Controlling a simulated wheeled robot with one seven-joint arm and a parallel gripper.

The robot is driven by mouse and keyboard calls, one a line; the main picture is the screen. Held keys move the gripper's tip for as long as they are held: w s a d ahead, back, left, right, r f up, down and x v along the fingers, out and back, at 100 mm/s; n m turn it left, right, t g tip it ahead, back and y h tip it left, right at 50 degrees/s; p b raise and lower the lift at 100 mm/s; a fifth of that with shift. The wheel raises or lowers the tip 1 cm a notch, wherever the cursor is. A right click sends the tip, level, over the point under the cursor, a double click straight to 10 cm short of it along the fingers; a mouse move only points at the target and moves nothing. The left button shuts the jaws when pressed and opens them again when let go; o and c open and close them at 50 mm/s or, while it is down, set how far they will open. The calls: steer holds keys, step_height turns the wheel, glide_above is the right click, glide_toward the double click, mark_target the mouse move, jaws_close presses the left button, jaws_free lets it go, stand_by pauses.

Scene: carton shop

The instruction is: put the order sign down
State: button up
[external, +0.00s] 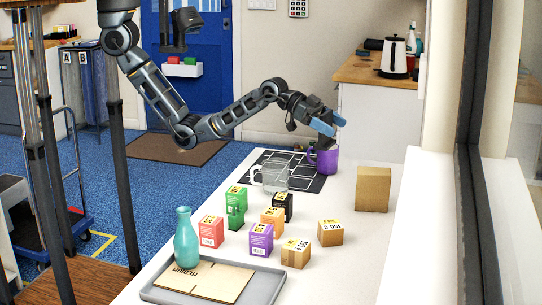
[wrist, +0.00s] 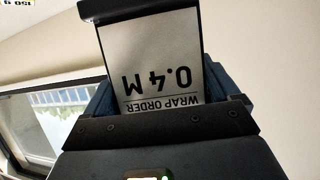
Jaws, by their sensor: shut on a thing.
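The order sign (wrist: 158,60) is a white card in a dark frame, reading "WRAP ORDER 0.4 M" upside down in the wrist view. My gripper (wrist: 158,92) is shut on it, with a blue finger at each side. In the external view my gripper (external: 322,126) is at the far end of the white table, just above and behind the purple mug (external: 327,160). The sign cannot be made out clearly there; a dark shape shows under the fingers. Whether it touches anything is unclear.
A dark mat with white outlines (external: 311,184) lies beside the purple mug. A clear glass mug (external: 274,177) stands on it. A brown carton (external: 373,189), several small boxes, a teal vase (external: 186,240) and a grey tray (external: 262,291) stand nearer.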

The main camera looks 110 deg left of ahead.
steer(key=s+a+n+y, duration=0.1)
steer(key=s+n+y, duration=0.25)
steer(key=s, duration=1.05)
steer(key=s+a+n+y, duration=0.2)
steer(key=s+n+y, duration=0.15)
steer(key=s, duration=1.05)
steer(key=shift+g+y, duration=0.3)
steer(key=shift+y, duration=0.2)
steer(key=shift+w+a+f+p, duration=0.1)
steer(key=shift+w+a+f, duration=0.55)
steer(key=shift+a+f, duration=1.55)
steer(key=shift+w+a+f+p, duration=0.1)
steer(key=shift+w+a+f, duration=0.5)
steer(key=shift+a+f, duration=1.5)
steer(key=shift+w+a+f+p, duration=0.1)
steer(key=shift+w+a+f, duration=0.75)
steer(key=shift+f, duration=2.45)
steer(key=shift+s+a, duration=0.2)
steer(key=shift+s, duration=0.05)
steer(key=o, duration=0.6)
steer(key=shift+f, duration=0.15)
steer(key=shift+o, duration=0.9)
